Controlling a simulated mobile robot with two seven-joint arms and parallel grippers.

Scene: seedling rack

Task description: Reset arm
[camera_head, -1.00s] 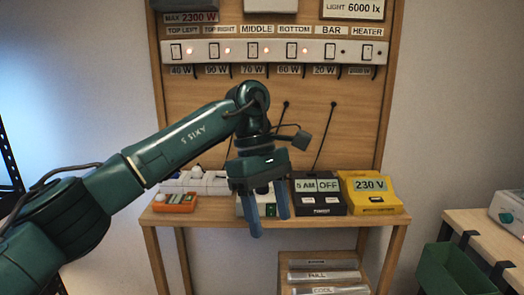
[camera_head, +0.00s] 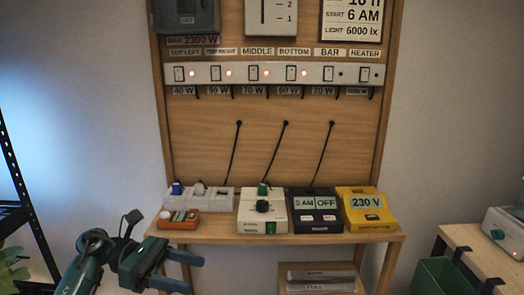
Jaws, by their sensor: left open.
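My left gripper (camera_head: 195,275) is low at the left of the head view, in front of and below the shelf's left front edge. Its two blue fingers are apart with nothing between them, and they point to the right. My dark green left arm (camera_head: 85,272) comes in at the bottom left and is partly cut off by the frame. My right gripper is not in the view.
The wooden shelf (camera_head: 225,230) holds an orange meter (camera_head: 178,220), a white power strip (camera_head: 212,199), a cream dial box (camera_head: 262,212), a black timer (camera_head: 317,211) and a yellow 230 V box (camera_head: 368,210). A switch strip (camera_head: 275,74) is above. A green bin (camera_head: 445,277) stands at right.

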